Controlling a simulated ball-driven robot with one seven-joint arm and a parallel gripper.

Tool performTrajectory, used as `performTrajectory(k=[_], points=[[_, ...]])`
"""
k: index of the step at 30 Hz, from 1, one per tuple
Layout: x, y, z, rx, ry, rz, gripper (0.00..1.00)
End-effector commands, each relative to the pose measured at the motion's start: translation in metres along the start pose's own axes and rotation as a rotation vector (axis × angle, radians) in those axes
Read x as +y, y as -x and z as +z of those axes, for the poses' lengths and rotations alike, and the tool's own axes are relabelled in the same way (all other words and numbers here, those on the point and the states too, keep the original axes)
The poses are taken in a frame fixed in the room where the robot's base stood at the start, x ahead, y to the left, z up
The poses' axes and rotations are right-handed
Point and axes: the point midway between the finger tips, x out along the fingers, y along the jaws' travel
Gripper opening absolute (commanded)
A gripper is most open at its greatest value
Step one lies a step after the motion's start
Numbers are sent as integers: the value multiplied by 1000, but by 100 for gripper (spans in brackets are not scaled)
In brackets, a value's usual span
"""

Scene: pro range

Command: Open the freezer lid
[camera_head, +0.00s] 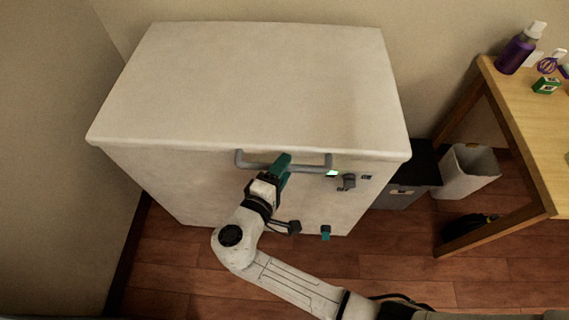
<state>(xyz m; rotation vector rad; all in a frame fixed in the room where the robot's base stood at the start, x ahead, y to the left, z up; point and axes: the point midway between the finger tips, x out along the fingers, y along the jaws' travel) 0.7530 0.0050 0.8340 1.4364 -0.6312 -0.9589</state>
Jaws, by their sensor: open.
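The white chest freezer (190,185) stands against the back wall in the head view. Its flat lid (260,85) lies down level on the body. A grey bar handle (310,168) runs along the lid's front edge. My gripper (282,168), with teal fingers, is open at the left-middle part of the handle. The fingers overlap the bar in the picture; I cannot tell whether they touch it. The far finger and part of the bar are hidden behind the gripper.
A wooden table (540,135) with a purple bottle (516,50) stands at the right. A dark bin (408,180) and a pale bin (468,172) are beside the freezer. A wall is close on the left.

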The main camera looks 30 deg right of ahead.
Motion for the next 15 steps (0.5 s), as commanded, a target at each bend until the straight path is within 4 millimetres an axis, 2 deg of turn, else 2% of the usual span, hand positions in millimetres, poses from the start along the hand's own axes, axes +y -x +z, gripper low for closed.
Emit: performTrajectory(k=[6, 14, 15], points=[[0, -13, 0, 0, -1, -1, 46], [0, -14, 0, 1, -1, -1, 46], [0, -14, 0, 1, -1, -1, 43]])
